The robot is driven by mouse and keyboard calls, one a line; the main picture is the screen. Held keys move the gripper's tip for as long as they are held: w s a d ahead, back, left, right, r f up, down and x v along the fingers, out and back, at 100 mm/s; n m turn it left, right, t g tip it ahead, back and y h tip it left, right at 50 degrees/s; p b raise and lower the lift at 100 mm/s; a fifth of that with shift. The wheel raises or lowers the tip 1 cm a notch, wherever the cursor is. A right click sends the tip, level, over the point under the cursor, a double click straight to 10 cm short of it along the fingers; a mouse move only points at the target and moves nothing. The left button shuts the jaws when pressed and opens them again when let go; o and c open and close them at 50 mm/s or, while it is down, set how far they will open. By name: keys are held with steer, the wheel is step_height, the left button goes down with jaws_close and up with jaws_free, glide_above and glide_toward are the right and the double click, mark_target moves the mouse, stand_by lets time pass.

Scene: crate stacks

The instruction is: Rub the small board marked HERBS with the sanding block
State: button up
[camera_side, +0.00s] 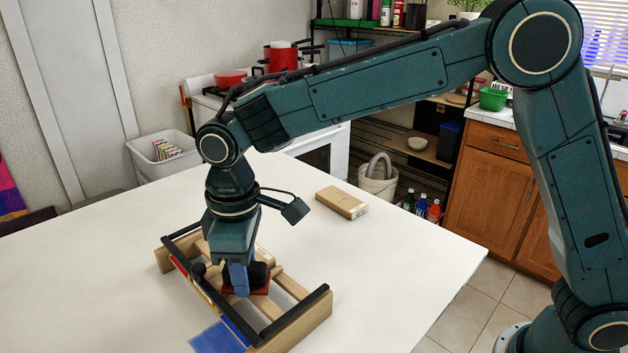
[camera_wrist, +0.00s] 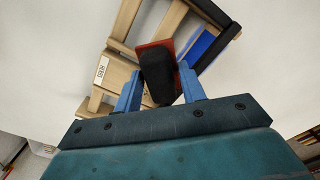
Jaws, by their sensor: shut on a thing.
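My gripper (camera_side: 240,280) is shut on the black handle of the sanding block (camera_wrist: 157,80), whose red base (camera_wrist: 152,46) shows beyond the handle. In the side view the red base (camera_side: 262,290) is low over the slats of a wooden frame; I cannot tell if it touches them. The label's small letters look like HERBS. In the side view my gripper mostly hides this board.
The wooden frame (camera_side: 318,318) has black rails and blue and red parts. A blue piece (camera_side: 218,338) shows at its near side. A wooden block (camera_side: 342,202) with a label on its end lies apart on the white table (camera_side: 420,265). The table's right side is clear.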

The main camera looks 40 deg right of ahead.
steer(key=shift+r, duration=3)
steer(key=shift+r, duration=0.15)
steer(key=shift+r, duration=1.35)
steer(key=shift+w+f+m, duration=0.1)
steer(key=shift+m, duration=0.2)
steer(key=w+m, duration=0.1)
steer(key=m, duration=0.1)
steer(key=f+m, duration=0.1)
steer(key=m, duration=0.1)
steer(key=shift+w, duration=0.35)
steer(key=w+m, duration=0.1)
steer(key=m, duration=0.1)
steer(key=f+m, duration=0.1)
steer(key=m, duration=0.1)
steer(key=shift+w+f, duration=0.1)
steer(key=shift+w, duration=0.3)
steer(key=shift+f, duration=0.2)
steer(key=shift+f, duration=2.8)
